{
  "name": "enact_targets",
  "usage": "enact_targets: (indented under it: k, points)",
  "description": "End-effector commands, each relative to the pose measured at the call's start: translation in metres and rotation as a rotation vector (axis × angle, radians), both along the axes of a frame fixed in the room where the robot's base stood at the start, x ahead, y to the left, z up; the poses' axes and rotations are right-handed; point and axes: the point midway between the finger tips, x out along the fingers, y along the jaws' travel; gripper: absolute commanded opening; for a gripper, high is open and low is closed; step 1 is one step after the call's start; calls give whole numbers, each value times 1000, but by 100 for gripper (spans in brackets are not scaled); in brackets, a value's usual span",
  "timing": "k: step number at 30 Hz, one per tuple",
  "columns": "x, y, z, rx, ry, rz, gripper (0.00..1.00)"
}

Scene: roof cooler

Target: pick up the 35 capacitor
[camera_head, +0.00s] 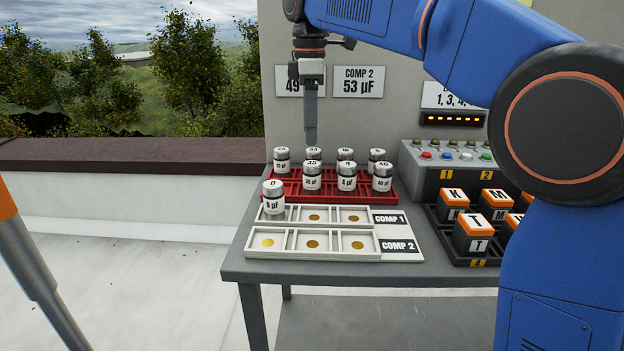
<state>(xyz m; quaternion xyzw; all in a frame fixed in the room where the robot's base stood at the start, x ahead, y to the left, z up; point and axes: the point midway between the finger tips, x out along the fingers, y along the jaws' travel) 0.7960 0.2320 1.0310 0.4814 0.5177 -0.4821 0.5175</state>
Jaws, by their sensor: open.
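The 35 capacitor (312,178) is a silver can with a white label and stands upright in the front row of the red rack (290,198). Capacitors marked 4 (347,178) and 40 (382,178) stand to its right in the same row. My gripper (311,138) points down above the rack, close over the 33 capacitor (314,154) and the 35 in the picture. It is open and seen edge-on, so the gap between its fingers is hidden. I cannot tell its exact depth over the rows.
Behind stand capacitors marked 16 (345,155) and others. An 8 capacitor (273,199) stands in the white COMP 1 tray (330,226); the COMP 2 tray (318,256) is in front. A control box (425,183) and a black rack of lettered blocks (463,262) stand right. A wall rises behind.

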Motion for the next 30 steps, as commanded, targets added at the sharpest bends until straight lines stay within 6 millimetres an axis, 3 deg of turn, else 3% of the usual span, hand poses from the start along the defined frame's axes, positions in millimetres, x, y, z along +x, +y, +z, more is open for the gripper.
enact_targets:
  k: [6, 15, 24, 30]
  points:
    - [-1, -1, -35, 0, 0, 0, 56]
    - [-1, -1, -54, 0, 0, -1, 56]
    - [-4, -4, -92, 0, 0, -1, 56]
    - [-4, -4, -101, 0, -1, -2, 56]
